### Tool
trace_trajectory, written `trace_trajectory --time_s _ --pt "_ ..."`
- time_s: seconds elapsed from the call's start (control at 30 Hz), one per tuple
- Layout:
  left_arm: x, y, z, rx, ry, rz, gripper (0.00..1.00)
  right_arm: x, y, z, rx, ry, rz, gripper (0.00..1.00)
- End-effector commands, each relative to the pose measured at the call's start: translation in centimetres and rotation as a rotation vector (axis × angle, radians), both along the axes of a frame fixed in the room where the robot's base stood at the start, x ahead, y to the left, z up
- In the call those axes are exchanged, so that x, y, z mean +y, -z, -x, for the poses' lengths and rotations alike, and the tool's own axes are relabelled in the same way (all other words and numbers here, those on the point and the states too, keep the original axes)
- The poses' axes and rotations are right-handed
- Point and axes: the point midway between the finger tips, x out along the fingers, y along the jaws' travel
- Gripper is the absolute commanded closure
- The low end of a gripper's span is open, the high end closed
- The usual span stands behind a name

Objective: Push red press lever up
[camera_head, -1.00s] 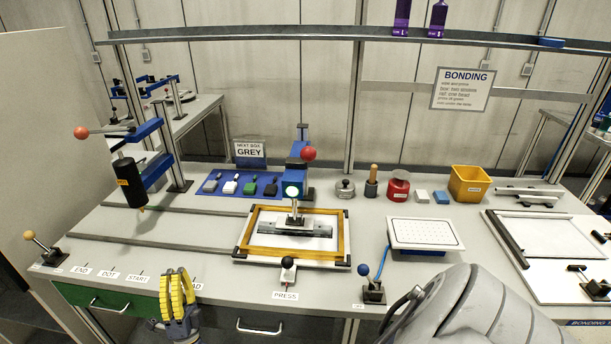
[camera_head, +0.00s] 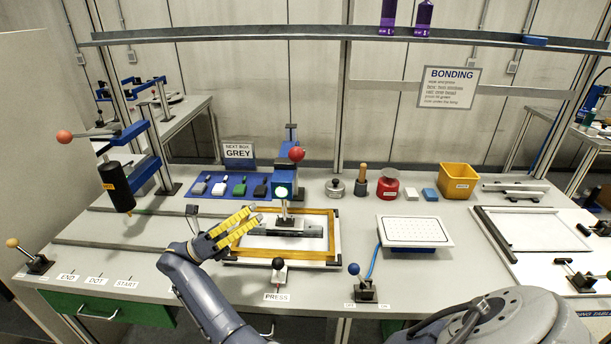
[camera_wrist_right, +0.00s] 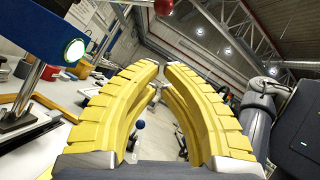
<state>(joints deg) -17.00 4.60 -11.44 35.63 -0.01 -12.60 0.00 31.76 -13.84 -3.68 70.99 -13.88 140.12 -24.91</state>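The red ball of the press lever (camera_head: 296,154) sits high on the front of the blue press (camera_head: 286,181). A lit greenish-white round lamp is just below it. The red ball also shows at the top edge of the right wrist view (camera_wrist_right: 163,6). My right gripper (camera_head: 257,213) has yellow fingers and is over the left side of the yellow frame, lower left of the red ball and apart from it. In the right wrist view its fingers (camera_wrist_right: 161,66) curve toward each other with a narrow gap and nothing between them. My left gripper is not in view.
The yellow frame (camera_head: 331,240) lies under the press. A black-knobbed lever (camera_head: 278,264) and a blue-knobbed lever (camera_head: 354,270) stand at the front edge. A black dispenser (camera_head: 117,187) hangs at left. A white perforated plate (camera_head: 412,232) is at right.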

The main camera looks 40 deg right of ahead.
Motion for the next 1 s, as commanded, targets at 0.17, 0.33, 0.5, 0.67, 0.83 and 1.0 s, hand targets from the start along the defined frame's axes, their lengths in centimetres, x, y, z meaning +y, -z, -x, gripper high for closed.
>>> trace_trajectory --time_s 0.17,0.33,0.5,0.67,0.83,1.0 --pt "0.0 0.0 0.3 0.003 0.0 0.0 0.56 -0.1 -0.1 0.1 -0.009 0.004 -0.01 1.0" --pt "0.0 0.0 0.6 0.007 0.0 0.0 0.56 -0.1 -0.1 0.1 -0.008 0.004 -0.008 1.0" --pt "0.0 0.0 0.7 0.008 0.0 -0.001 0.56 -0.4 -0.2 0.2 -0.008 0.005 -0.008 1.0" --pt "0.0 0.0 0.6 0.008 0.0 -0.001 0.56 -1.5 -0.9 0.7 -0.01 0.006 -0.005 1.0" --pt "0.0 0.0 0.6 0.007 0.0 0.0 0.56 -3.6 -2.3 1.7 -0.011 0.005 -0.003 1.0" --pt "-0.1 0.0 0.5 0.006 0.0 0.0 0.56 -5.8 -3.7 2.7 -0.01 0.005 -0.003 1.0"
